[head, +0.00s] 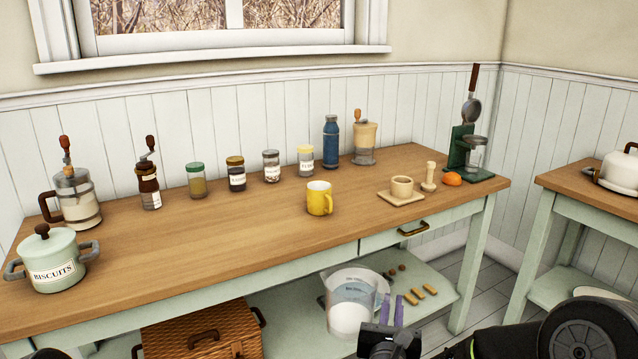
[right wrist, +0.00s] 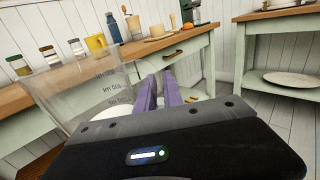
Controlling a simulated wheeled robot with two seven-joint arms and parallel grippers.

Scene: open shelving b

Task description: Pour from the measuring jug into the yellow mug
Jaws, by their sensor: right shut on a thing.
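The clear measuring jug (head: 349,291) looks upright in front of the table, lower in the picture than the tabletop edge, with something white in its lower part. My right gripper (head: 391,309) has purple fingers shut on the jug's handle side. In the right wrist view the jug (right wrist: 75,95) fills the left, with printed marks on its wall, beside the purple fingers (right wrist: 166,88). The yellow mug (head: 319,198) stands upright on the wooden tabletop, apart from the jug, its handle to the right. Its inside is barely seen. My left gripper is not visible.
On the tabletop (head: 215,240), several jars line the back, with a blue bottle (head: 331,141). A wooden board with a cup (head: 402,187) and an orange (head: 452,179) lie right of the mug. A biscuit pot (head: 48,261) stands left. The tabletop before the mug is clear.

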